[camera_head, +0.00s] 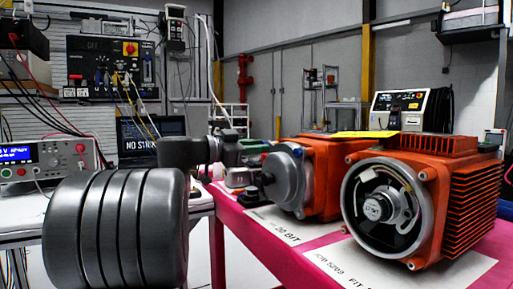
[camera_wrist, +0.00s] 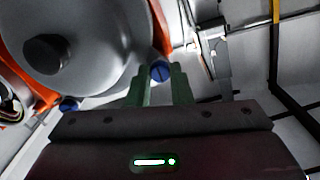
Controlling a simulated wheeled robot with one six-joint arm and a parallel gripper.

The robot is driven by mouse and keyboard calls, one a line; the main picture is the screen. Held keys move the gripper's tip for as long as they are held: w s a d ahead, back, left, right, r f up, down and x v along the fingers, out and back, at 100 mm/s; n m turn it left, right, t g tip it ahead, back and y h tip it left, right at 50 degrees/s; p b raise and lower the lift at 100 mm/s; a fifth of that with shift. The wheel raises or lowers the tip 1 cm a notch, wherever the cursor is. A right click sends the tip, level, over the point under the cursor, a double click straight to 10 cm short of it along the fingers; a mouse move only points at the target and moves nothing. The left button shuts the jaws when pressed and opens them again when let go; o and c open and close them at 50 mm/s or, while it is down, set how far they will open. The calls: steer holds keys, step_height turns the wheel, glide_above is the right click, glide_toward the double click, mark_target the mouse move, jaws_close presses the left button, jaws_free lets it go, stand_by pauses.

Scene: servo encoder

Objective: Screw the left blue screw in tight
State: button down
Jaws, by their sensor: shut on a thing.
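In the wrist view, my gripper (camera_wrist: 161,79) has its two green fingers on either side of a blue screw (camera_wrist: 160,70), shut on its head. This screw sits at the rim of a round grey motor cover (camera_wrist: 95,45) on an orange body. A second blue screw (camera_wrist: 68,104) shows at the rim further left, apart from the fingers. I cannot tell how deep either screw sits.
A larger orange motor (camera_head: 430,190) with an open round encoder face stands to the right on the pink table (camera_head: 235,222). Paper labels (camera_head: 290,228) lie in front of the motors. A power supply (camera_head: 45,160) and laptop (camera_head: 150,138) stand at the left.

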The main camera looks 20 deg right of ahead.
steer(key=m, duration=1.1)
steer(key=shift+f, duration=0.15)
steer(key=shift+m, duration=0.5)
steer(key=c, duration=1.3)
jaws_free()
steer(key=shift+a, duration=0.1)
steer(key=shift+a+r, duration=0.15)
steer(key=shift+r, duration=0.05)
steer(key=s+a+p, duration=0.1)
steer(key=a, duration=1.2)
steer(key=shift+a+p, duration=0.25)
steer(key=shift+p, duration=0.1)
